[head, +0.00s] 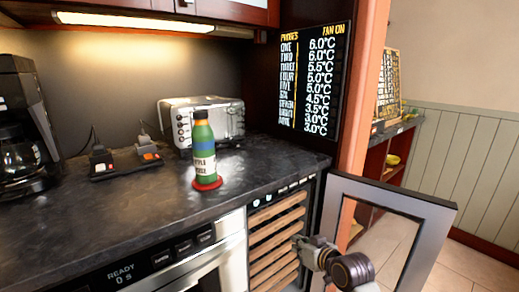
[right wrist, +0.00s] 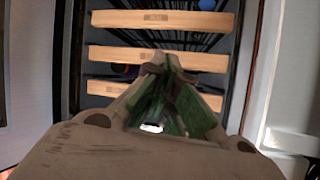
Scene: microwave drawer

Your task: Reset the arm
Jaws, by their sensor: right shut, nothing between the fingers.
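My right gripper (head: 306,246) is in the lower right of the head view, in front of the wine cooler (head: 276,240) and beside its open door (head: 400,235). In the right wrist view its fingers (right wrist: 158,62) come together at the tips, shut and empty. Wooden shelf fronts (right wrist: 150,20) of the cooler are beyond the fingertips. I cannot tell whether the gripper touches the door. My left gripper is not in view.
A green bottle (head: 203,150) stands on a red coaster (head: 207,184) on the dark counter (head: 120,215). A toaster (head: 205,120), a coffee maker (head: 25,130) and small devices (head: 103,162) stand behind. The microwave drawer (head: 190,260) front is below the counter.

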